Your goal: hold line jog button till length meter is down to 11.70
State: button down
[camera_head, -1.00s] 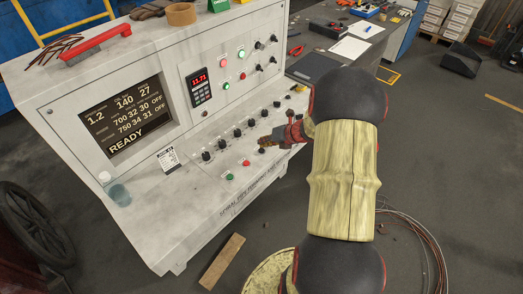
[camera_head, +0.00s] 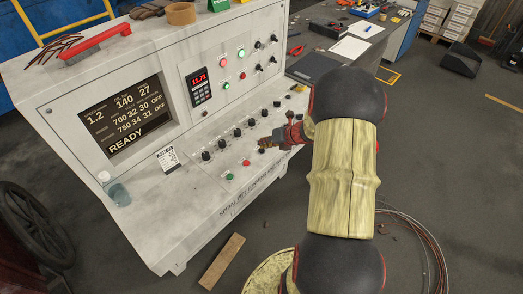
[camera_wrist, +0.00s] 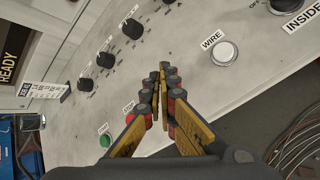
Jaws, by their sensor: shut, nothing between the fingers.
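The length meter (camera_head: 199,80) is a dark unit with red digits on the upright panel and seems to read 11.71. My gripper (camera_head: 266,145) is shut and empty, with its fingertips low over the sloped console. In the wrist view the shut fingertips (camera_wrist: 167,74) point at the console between a black knob and the white button labelled WIRE (camera_wrist: 224,53). I see no label reading line jog; a button under the fingertips would be hidden by them. Whether the tips touch the console cannot be told.
A green start button (camera_wrist: 105,140) and a red stop button (camera_wrist: 130,119) are left of my fingers. A row of black knobs (camera_head: 222,143) runs along the slope. The display (camera_head: 126,117) reads READY. A wooden board (camera_head: 222,262) lies on the floor.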

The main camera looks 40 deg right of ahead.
jog(key=shift+f, duration=0.45)
dwell(0.8)
jog(key=shift+r+p, duration=0.65)
jog(key=shift+r, duration=0.2)
jog(key=shift+r, duration=0.1)
notch_tip(320, 180, up, 5)
jog(key=p, duration=0.4)
jog(key=shift+p, duration=0.4)
dwell(2.3)
